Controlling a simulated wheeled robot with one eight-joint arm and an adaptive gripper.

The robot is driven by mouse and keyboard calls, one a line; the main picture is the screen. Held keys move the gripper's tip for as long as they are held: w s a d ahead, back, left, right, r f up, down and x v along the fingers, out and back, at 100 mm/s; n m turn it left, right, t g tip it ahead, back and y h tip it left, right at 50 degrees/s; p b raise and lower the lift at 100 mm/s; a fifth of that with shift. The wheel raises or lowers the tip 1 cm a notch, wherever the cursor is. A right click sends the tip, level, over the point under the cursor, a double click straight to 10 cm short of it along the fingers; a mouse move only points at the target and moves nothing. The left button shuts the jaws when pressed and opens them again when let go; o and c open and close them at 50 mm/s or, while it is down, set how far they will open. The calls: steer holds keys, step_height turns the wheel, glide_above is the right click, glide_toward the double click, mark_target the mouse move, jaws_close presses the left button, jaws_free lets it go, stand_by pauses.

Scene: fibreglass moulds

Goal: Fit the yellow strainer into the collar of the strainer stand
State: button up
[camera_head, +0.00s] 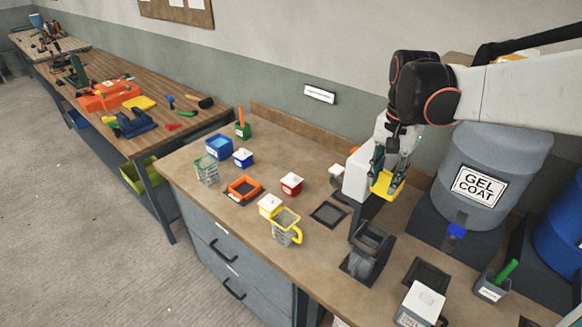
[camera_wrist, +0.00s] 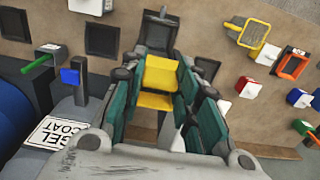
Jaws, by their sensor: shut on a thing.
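My gripper (camera_head: 384,172) is shut on a solid yellow piece, which I take to be the yellow strainer (camera_head: 386,187). In the wrist view the strainer (camera_wrist: 163,75) sits between the green-padded fingers (camera_wrist: 155,100); its lower part is partly hidden. The strainer stand (camera_head: 370,245) is dark grey, with an open square top, and stands on the bench below the gripper, toward the front. The strainer is held above the stand and apart from it in the head view.
A white container (camera_head: 357,172) is close beside the gripper. A grey gel coat drum (camera_head: 490,160) stands right. A white-lidded box (camera_head: 421,302) is at the front.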

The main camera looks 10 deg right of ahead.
steer(key=shift+s+a+f, duration=0.2)
steer(key=shift+a, duration=0.05)
step_height(320, 180, down, 19)
steer(key=b, duration=0.3)
steer(key=shift+f, duration=0.15)
steer(key=shift+f, duration=0.1)
steer(key=o, duration=0.6)
steer(key=shift+f+b, duration=0.1)
steer(key=shift+b, duration=0.2)
steer(key=o, duration=0.4)
steer(key=shift+c, duration=0.2)
step_height(320, 180, up, 12)
steer(key=p, duration=0.2)
steer(key=shift+r, duration=0.2)
